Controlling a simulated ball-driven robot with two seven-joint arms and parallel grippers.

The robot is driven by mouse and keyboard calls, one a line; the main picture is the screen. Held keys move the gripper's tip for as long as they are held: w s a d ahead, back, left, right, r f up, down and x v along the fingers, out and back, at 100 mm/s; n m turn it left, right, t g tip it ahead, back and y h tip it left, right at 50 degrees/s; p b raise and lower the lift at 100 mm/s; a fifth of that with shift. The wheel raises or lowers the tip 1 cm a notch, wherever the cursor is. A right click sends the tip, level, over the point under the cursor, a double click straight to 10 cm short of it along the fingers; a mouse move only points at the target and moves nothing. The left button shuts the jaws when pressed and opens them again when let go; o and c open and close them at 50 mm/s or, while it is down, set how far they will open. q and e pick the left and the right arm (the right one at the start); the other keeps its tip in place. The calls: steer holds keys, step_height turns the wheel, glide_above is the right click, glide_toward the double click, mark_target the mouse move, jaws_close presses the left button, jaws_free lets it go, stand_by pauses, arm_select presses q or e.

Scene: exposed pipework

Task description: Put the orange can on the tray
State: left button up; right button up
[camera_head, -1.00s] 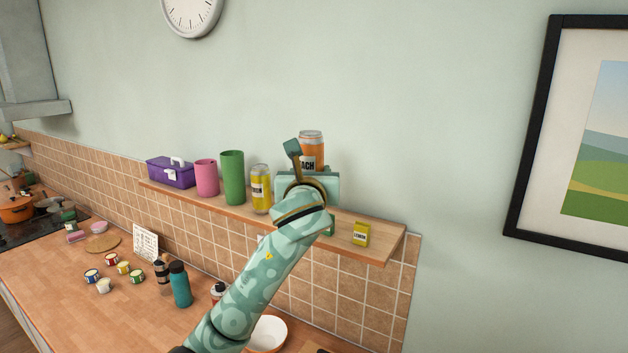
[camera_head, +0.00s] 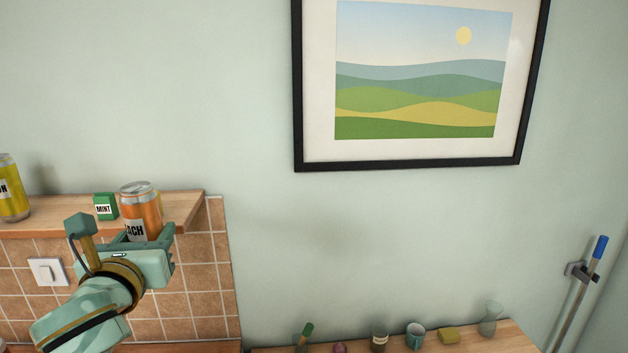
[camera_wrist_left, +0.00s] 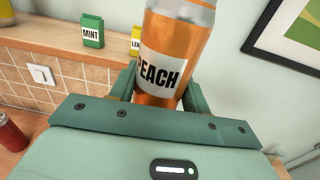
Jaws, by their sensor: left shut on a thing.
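The orange can (camera_head: 142,207), labelled PEACH, is upright in my left gripper (camera_head: 146,240), in front of the right end of the wall shelf. In the left wrist view the can (camera_wrist_left: 172,55) stands between the two green fingers, which are shut on it. The fingers hide part of its lower end. No tray can be made out in these frames. My right gripper is not in view.
The wooden shelf (camera_head: 60,215) holds a green MINT box (camera_head: 105,206), a yellow box (camera_wrist_left: 136,42) and a yellow can (camera_head: 12,188).

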arm_select(q)
steer(key=s+d+f+h+b, duration=0.1)
steer(key=s+d+f+b, duration=0.1)
steer(key=f, duration=0.8)
steer(key=s+d+f+m+h+b, duration=0.1)
steer(key=f+b, duration=0.4)
steer(key=f, duration=0.5)
steer(key=s+d+f+b, duration=0.2)
steer(key=s+f+b, duration=0.1)
steer(key=f, duration=0.7)
steer(key=shift+s+d+m+h+b, duration=0.3)
steer(key=shift+d+m+h+b, duration=0.1)
steer(key=shift+b, duration=0.35)
